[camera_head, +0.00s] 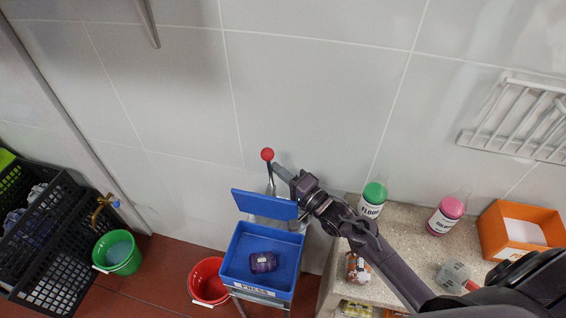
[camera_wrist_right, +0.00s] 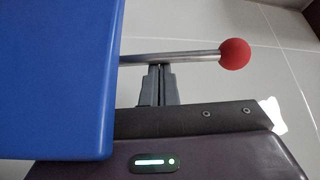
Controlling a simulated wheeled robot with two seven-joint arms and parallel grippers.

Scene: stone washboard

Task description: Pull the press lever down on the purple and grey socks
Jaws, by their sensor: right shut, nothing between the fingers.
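The press has a blue tray (camera_head: 228,272) labelled "PRESS" and a raised blue plate (camera_head: 262,204) above its back edge. The press lever stands up behind the plate, topped by a red ball (camera_head: 267,154). My right gripper (camera_head: 281,172) is shut and empty beside the lever, just below the ball. In the right wrist view the closed fingertips (camera_wrist_right: 158,72) are at the metal lever rod (camera_wrist_right: 190,57); whether they touch is unclear. My left gripper is out of view.
A red bucket (camera_head: 208,283) stands left of the press and a green bucket (camera_head: 118,252) farther left, near black crates (camera_head: 62,255). A stone counter (camera_head: 405,242) at right holds a green-capped bottle (camera_head: 371,201), a pink bottle (camera_head: 444,216) and an orange box (camera_head: 497,238). A tiled wall is behind.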

